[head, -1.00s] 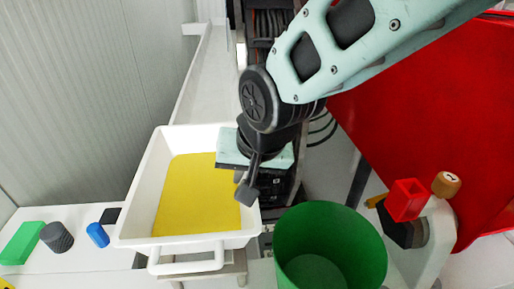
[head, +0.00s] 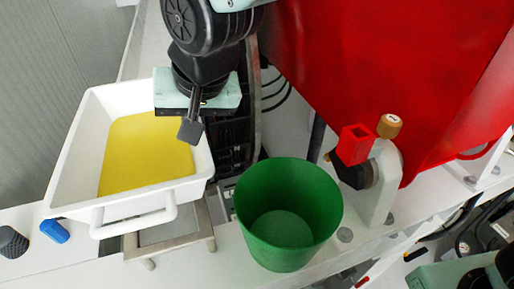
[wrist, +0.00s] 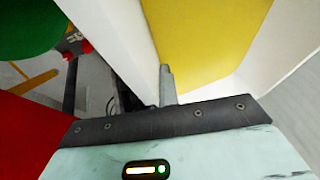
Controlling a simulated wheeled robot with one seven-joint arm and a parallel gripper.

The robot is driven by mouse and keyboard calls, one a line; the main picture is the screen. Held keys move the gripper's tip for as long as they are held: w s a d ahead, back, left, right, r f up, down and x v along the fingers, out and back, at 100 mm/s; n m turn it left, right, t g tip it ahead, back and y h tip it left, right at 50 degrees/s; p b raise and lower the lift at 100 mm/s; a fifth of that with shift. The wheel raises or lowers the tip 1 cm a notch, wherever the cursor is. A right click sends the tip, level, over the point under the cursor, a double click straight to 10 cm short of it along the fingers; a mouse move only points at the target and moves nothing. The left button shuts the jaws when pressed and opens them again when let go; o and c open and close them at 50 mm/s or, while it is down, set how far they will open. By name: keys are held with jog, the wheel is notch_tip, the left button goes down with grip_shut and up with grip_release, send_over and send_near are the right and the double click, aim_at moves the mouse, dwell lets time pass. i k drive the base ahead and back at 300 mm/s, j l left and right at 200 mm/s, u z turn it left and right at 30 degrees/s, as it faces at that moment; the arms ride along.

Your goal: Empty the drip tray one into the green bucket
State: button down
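The white drip tray (head: 68,165), holding a flat yellow layer, stands at the left in the head view, with a white handle (head: 133,218) on its front. It also shows in the wrist view (wrist: 108,38). The green bucket (head: 288,190) stands upright to the tray's right and looks empty; its edge shows at the wrist view's upper left (wrist: 28,25). My gripper (head: 190,130) points down at the tray's right side. In the wrist view a grey finger (wrist: 167,85) overlaps the tray's side wall. Whether the fingers grip that wall is unclear.
A large red panel (head: 390,70) fills the upper right. A red block (head: 355,144) and a brown knob (head: 389,126) sit on a white bracket right of the bucket. A metal stand (head: 170,240) is under the tray's front. A blue object (head: 54,231) lies left of it.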

aim_at(287, 209)
jog(key=k+l, duration=0.35)
jog(key=l, duration=0.15)
jog(key=k+l, duration=0.75)
jog(key=l, duration=0.25)
